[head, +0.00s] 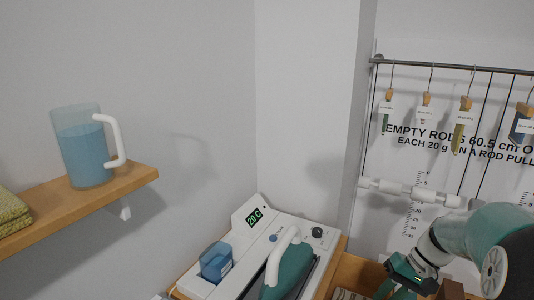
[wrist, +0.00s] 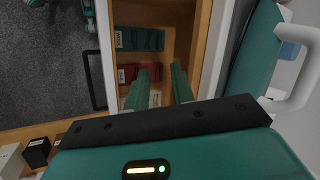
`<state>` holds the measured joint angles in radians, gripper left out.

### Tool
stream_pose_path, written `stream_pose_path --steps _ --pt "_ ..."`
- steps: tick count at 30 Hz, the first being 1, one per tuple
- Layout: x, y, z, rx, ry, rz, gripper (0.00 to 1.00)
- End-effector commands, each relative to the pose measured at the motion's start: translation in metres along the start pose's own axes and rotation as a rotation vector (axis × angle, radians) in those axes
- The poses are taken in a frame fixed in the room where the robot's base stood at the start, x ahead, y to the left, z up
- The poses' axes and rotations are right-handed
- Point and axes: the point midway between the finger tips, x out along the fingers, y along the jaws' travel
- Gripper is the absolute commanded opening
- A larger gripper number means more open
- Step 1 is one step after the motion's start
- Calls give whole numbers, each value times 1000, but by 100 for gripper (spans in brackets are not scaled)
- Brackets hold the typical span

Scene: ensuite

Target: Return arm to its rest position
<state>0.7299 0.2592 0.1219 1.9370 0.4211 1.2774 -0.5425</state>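My gripper (wrist: 161,74) shows in the wrist view with its two green fingers apart and nothing between them. It points down over an open wooden drawer (wrist: 202,40). In the drawer lie a dark teal folded item (wrist: 140,39), a dark red one (wrist: 128,73) and a pale one partly hidden by a finger. In the head view my arm comes in from the lower right, bent downward, and my gripper (head: 400,280) is partly cut off by the bottom edge.
A steam-iron station (head: 255,240) with a "20 C" display stands close left of my arm. A jug of blue liquid (head: 85,150) stands on a wooden shelf (head: 80,192). A rail (head: 450,66) with hanging tagged items is behind my arm. The drawer's dark handle (wrist: 92,82) faces the grey floor.

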Motion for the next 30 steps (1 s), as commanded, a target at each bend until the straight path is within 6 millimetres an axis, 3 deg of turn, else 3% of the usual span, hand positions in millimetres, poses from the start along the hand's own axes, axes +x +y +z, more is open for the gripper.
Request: stream_pose_path --steps 1,6,15,24,30 --pt "-3 -19 8 -24 9 49 24" --pt "-8 -66 37 -78 60 194 24" --pt "-14 -129 96 -193 218 380 24" --pt "-13 -165 154 -321 428 455 24" --pt "-11 -173 174 -371 518 453 24"
